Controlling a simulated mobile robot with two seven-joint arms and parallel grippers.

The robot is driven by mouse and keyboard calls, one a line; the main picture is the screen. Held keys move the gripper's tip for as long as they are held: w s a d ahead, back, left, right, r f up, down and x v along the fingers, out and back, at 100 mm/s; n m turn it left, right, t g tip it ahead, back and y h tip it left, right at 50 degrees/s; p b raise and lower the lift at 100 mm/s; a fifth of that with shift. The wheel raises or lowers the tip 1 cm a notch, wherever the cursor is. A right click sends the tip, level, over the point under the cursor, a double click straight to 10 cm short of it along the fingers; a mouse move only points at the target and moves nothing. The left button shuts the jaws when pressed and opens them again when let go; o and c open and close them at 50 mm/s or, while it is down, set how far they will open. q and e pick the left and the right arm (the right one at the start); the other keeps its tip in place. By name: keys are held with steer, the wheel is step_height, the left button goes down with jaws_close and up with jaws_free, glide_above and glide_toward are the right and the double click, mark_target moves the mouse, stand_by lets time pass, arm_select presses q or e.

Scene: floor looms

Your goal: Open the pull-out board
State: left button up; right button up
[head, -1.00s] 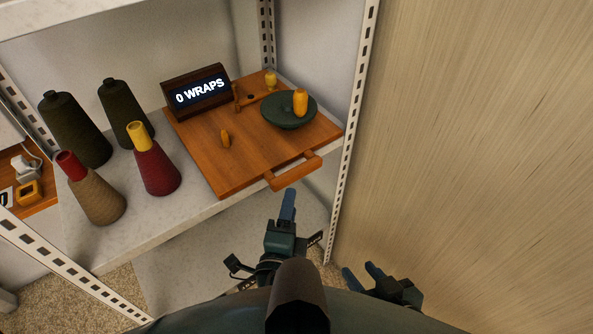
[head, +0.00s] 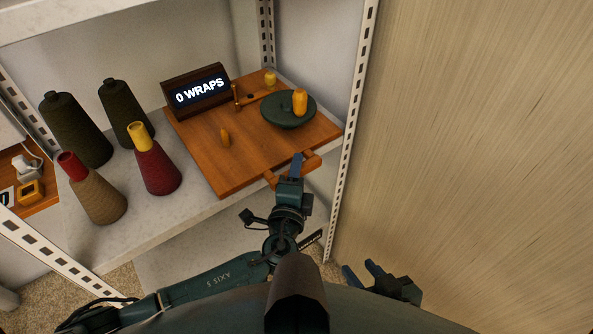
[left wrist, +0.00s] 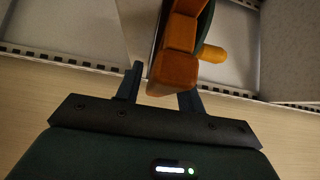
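The pull-out board (head: 218,180) is an orange-brown wooden board lying on the white shelf, with a wooden bar handle (head: 313,161) at its front right edge. My left gripper (head: 297,165) is at this handle and covers its middle in the head view. In the left wrist view the handle (left wrist: 174,72) shows close up between and just beyond the two spread fingers of my left gripper (left wrist: 160,92); I see no firm grip on it. My right gripper (head: 363,270) is empty, low at the right, away from the board, with its fingers apart.
On the board are a "0 WRAPS" display (head: 198,92), a dark green dish (head: 283,118) with a yellow spool (head: 300,101), and small fittings. Several thread cones, including a red one (head: 158,175), stand left. A perforated post (head: 350,140) and wood panel (head: 470,150) are right.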

arm_select(q)
jaws_close()
steer(key=shift+f, duration=0.1)
arm_select(e)
steer(key=shift+f, duration=0.1)
